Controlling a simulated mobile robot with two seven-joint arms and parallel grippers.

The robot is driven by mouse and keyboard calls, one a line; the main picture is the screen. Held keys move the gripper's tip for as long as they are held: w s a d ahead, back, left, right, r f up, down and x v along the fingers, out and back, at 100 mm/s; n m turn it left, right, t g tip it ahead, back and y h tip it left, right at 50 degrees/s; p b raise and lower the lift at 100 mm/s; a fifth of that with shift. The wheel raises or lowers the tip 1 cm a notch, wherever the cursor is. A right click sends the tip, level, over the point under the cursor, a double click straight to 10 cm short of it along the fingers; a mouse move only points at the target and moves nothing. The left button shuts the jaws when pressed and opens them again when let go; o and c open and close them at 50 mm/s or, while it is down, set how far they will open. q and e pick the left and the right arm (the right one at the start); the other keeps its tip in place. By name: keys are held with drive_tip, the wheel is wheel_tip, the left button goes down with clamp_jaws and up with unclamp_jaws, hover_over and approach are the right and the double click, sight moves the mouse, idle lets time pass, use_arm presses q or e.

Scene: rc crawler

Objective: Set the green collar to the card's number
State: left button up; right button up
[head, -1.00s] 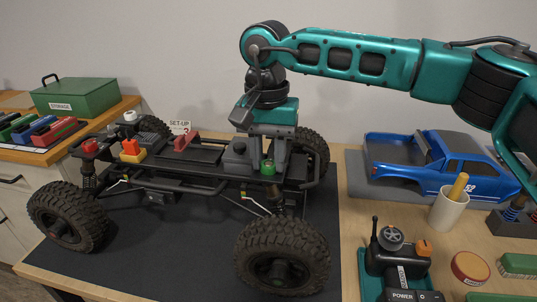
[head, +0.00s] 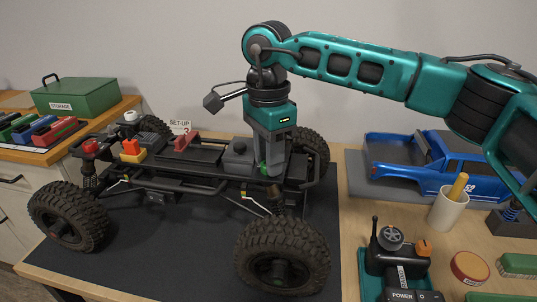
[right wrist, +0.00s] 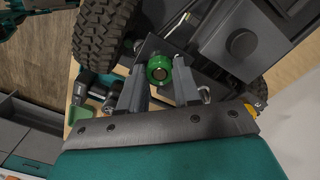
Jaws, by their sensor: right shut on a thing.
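The green collar (head: 263,169) sits near the front right end of the crawler chassis (head: 200,171), at the top of a shock. My left gripper is not in view.
A large front tyre (head: 282,257) stands below the collar. A blue truck body (head: 440,165), a white cup (head: 447,210) and a transmitter (head: 396,255) are at the right. A green storage box (head: 75,96) is at the left. The dark mat has bare room in front.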

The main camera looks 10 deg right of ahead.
drive_tip(key=shift+m, duration=0.7)
drive_tip(key=o, duration=1.1)
drive_tip(key=shift+c, duration=0.2)
wheel_tip(320, 180, up, 13)
drive_tip(key=p, duration=0.1)
drive_tip(key=shift+w, duration=0.15)
